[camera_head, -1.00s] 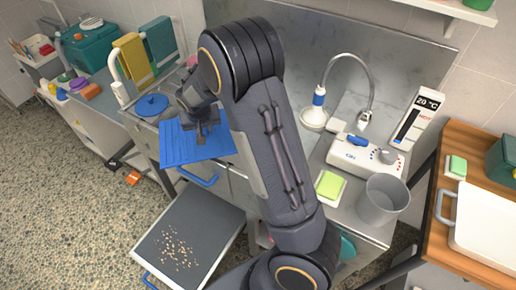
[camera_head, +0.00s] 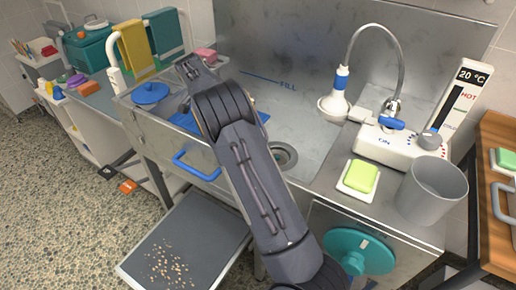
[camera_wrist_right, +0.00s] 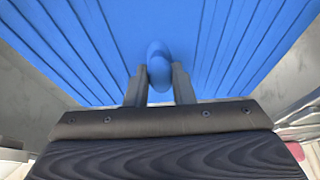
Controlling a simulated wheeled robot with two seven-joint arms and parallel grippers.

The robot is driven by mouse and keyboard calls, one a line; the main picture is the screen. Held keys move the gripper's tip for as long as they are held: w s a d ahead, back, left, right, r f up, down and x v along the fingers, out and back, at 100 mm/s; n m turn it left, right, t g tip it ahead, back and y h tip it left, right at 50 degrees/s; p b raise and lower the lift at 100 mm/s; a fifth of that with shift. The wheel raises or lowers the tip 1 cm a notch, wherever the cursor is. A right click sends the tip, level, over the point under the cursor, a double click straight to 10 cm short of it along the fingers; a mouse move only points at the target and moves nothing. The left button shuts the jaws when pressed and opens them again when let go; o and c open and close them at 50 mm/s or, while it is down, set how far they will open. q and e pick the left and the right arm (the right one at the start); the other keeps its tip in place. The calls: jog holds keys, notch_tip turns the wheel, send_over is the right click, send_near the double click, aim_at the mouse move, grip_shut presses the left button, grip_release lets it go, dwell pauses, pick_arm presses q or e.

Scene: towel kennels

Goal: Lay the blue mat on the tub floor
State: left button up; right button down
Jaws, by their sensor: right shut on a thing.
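The ribbed blue mat (camera_head: 184,121) is low in the left part of the steel tub (camera_head: 262,75), mostly hidden behind my right arm. I cannot tell whether it touches the tub floor. In the right wrist view the mat (camera_wrist_right: 240,45) fills the top of the picture. My right gripper (camera_wrist_right: 160,78) is shut on its rounded blue tab (camera_wrist_right: 159,52). In the head view my right arm hides the fingers. My left gripper is in neither view.
A drain (camera_head: 284,156) shows right of my arm. A shower head (camera_head: 333,107), green sponge (camera_head: 361,177) and grey bucket (camera_head: 433,190) stand on the right. A blue handle (camera_head: 195,166) is on the tub front. A blue lid (camera_head: 151,93) and towels (camera_head: 136,50) are at left.

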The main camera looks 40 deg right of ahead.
jog(key=d+f, duration=0.1)
jog(key=d, duration=0.2)
jog(key=d+f, duration=0.1)
jog(key=d, duration=0.2)
jog(key=w+d+f, duration=0.1)
jog(key=d+f, duration=0.1)
jog(key=shift+d+p, duration=0.4)
jog(key=d+f, duration=0.4)
jog(key=f, duration=0.1)
jog(key=shift+w+d+f, duration=0.15)
jog(key=shift+w+d, duration=0.1)
jog(key=shift+w, duration=0.15)
jog(key=shift+d+f, duration=0.15)
jog(key=shift+f, duration=0.05)
notch_tip(320, 180, down, 3)
jog(key=shift+d+f, duration=0.1)
jog(key=shift+f, duration=0.05)
jog(key=c, duration=1.2)
grip_release()
jog(key=shift+f, duration=0.1)
